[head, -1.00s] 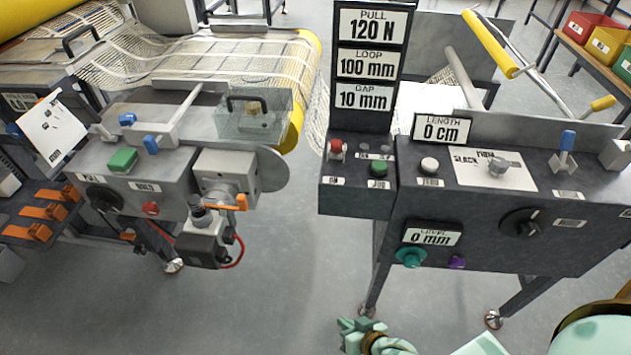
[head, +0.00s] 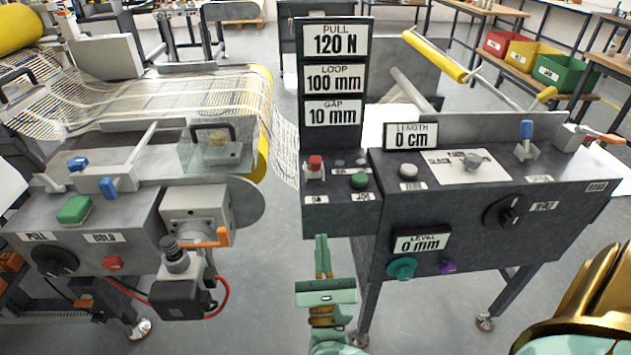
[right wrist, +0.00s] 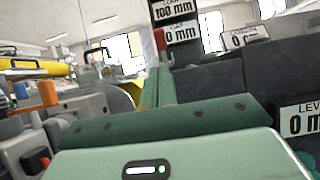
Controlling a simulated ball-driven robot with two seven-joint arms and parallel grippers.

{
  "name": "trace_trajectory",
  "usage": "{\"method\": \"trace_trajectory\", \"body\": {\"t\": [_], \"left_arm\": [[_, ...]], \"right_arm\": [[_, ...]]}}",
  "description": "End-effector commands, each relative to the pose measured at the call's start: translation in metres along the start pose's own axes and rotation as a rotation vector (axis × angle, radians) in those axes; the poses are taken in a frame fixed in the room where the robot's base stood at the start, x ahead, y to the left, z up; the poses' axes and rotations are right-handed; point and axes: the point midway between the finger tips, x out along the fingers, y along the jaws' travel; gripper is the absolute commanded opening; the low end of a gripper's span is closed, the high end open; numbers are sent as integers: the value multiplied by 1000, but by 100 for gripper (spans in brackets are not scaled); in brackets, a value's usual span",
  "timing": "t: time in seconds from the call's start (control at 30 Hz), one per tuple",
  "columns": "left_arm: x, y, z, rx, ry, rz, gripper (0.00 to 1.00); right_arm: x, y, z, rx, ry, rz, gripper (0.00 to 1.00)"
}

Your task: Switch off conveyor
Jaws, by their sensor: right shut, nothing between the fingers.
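The conveyor's control box stands under a display column reading PULL 120 N, LOOP 100 mm and GAP 10 mm. A white button (head: 408,172) sits further right. My right gripper (head: 321,240) is just below the front face of the box, fingers together and empty, pointing up toward the red button. In the right wrist view its fingers (right wrist: 157,75) point toward the red button (right wrist: 160,40). My left gripper is not visible.
Right of the box are a black knob (head: 507,211), teal knob (head: 402,268) and blue lever (head: 526,132). The gap between machines is open floor.

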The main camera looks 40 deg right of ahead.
Motion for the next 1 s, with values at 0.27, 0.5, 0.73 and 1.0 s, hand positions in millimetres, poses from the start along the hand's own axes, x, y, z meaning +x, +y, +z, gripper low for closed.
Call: {"method": "trace_trajectory", "body": {"t": [0.27, 0.5, 0.73, 1.0], "left_arm": [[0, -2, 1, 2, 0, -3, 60], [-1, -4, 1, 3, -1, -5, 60], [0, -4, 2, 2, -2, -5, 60], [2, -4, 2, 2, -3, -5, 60]], "right_arm": [[16, 0, 0, -4, -3, 0, 0], [65, 0, 0, -4, -4, 1, 0], [110, 0, 0, -6, -3, 2, 0], [137, 1, 0, -5, 0, 3, 0]]}}
